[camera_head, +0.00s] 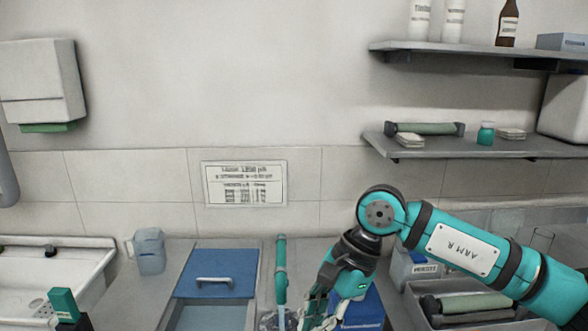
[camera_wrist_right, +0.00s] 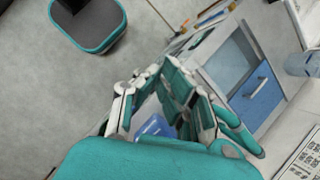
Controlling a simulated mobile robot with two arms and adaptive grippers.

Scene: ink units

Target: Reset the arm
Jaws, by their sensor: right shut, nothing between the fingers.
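My right arm comes in from the right in the head view and bends down at its teal wrist. Its gripper (camera_head: 318,312) points downward over the bench front, partly cut by the lower picture edge. In the right wrist view the teal and grey fingers (camera_wrist_right: 180,95) are drawn together with nothing held. A blue box (camera_head: 362,312) stands just behind and right of the gripper in the head view.
A blue panel with a handle (camera_head: 218,272) lies left of the gripper, beside a teal upright tool (camera_head: 281,268). A clear jug (camera_head: 149,250) stands near the sink (camera_head: 45,272). A grey bin (camera_head: 470,292) sits under my right forearm. Shelves (camera_head: 480,147) hang above.

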